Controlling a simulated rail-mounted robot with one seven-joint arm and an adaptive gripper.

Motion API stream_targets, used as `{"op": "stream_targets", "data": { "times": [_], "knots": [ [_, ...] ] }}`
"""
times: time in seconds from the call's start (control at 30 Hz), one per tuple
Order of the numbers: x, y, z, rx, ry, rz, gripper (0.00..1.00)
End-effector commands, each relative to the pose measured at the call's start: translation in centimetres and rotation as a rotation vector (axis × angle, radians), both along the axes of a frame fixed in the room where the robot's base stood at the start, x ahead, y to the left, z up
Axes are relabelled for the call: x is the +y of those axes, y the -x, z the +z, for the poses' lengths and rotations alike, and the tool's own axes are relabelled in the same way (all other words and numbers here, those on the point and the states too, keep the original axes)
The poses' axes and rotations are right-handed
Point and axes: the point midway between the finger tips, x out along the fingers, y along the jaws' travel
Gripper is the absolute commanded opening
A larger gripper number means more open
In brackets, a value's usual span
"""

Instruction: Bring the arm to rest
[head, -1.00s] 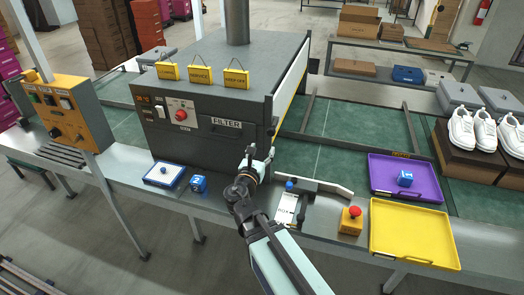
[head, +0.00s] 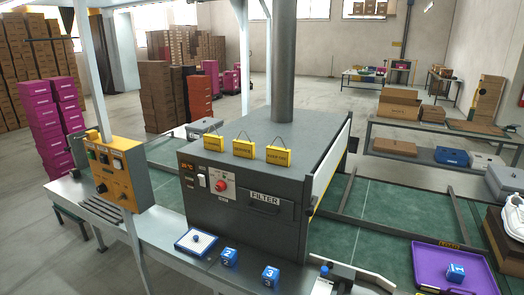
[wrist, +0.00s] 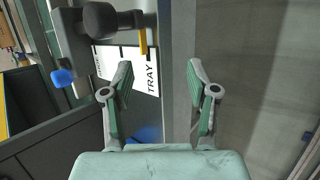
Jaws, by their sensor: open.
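My gripper (wrist: 158,85) shows in the wrist view, with its two green-grey fingers apart and nothing between them. Below it is a metal bench edge with a white card reading TRAY (wrist: 140,70). A blue patch (wrist: 146,134) shows partly behind the gripper's base; I cannot tell what it is. My arm and gripper are out of the head view.
A dark filter machine (head: 245,190) stands on the bench. Blue cubes 2 (head: 229,257) and 3 (head: 270,277) sit in front, beside a white-and-blue tray (head: 184,246). A purple tray (head: 430,262) holds cube 1 (head: 455,273). A blue-knobbed fixture (wrist: 62,78) is near my gripper.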

Motion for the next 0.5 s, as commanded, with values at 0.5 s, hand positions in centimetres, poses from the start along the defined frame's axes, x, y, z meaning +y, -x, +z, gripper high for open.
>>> {"op": "stream_targets", "data": {
  "times": [0.5],
  "knots": [
    [1.0, 23.7, -19.7, 0.414, -0.434, -0.901, 0.59]
  ]
}}
